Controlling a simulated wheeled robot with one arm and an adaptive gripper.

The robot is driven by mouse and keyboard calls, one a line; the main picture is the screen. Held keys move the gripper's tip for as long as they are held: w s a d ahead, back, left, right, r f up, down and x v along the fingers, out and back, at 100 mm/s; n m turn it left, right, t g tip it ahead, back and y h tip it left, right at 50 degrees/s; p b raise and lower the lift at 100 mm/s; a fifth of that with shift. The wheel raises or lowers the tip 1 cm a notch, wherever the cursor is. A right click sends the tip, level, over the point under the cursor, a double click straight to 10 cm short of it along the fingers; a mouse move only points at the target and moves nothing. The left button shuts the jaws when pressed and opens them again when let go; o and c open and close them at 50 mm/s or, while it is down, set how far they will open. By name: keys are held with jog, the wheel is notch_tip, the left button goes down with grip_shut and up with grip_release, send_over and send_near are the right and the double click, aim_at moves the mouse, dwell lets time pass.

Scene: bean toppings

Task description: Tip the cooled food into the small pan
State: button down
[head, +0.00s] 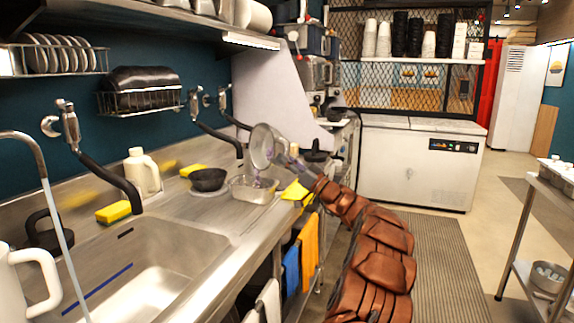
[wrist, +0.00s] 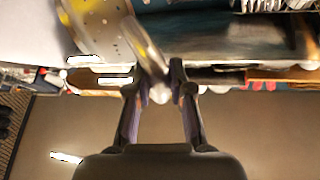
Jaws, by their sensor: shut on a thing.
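My gripper (head: 299,166) is shut on the handle of a round metal strainer (head: 264,146), which is tilted on its side above the counter. In the wrist view, the fingers (wrist: 161,88) close on the handle, and the strainer's perforated metal (wrist: 100,28) shows blurred at the upper left. A small rectangular metal pan (head: 253,193) stands on the counter just below the strainer. A few purple bits (head: 257,182) show between the strainer and the pan; I cannot tell whether they are falling or resting. The strainer's inside is mostly hidden.
A dark round bowl (head: 208,179) stands left of the pan. Hoses hang behind.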

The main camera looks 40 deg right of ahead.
jog(key=shift+a+f+n+g+y+b, duration=0.4)
jog(key=shift+n+b, duration=0.6)
jog(key=shift+b, duration=0.7)
jog(key=shift+s+a+f+n+g+y+b, duration=0.1)
jog(key=shift+a+n+g+y+b, duration=0.25)
jog(key=shift+n+b, duration=0.6)
jog(key=shift+s+a+f+n+g+y+b, duration=0.1)
jog(key=shift+a+n+g+y+b, duration=0.4)
jog(key=shift+b, duration=0.8)
jog(key=shift+a+f+n+g+y+b, duration=0.15)
jog(key=shift+n+y+b, duration=0.1)
jog(key=shift+n+b, duration=0.75)
jog(key=shift+d+r, duration=0.15)
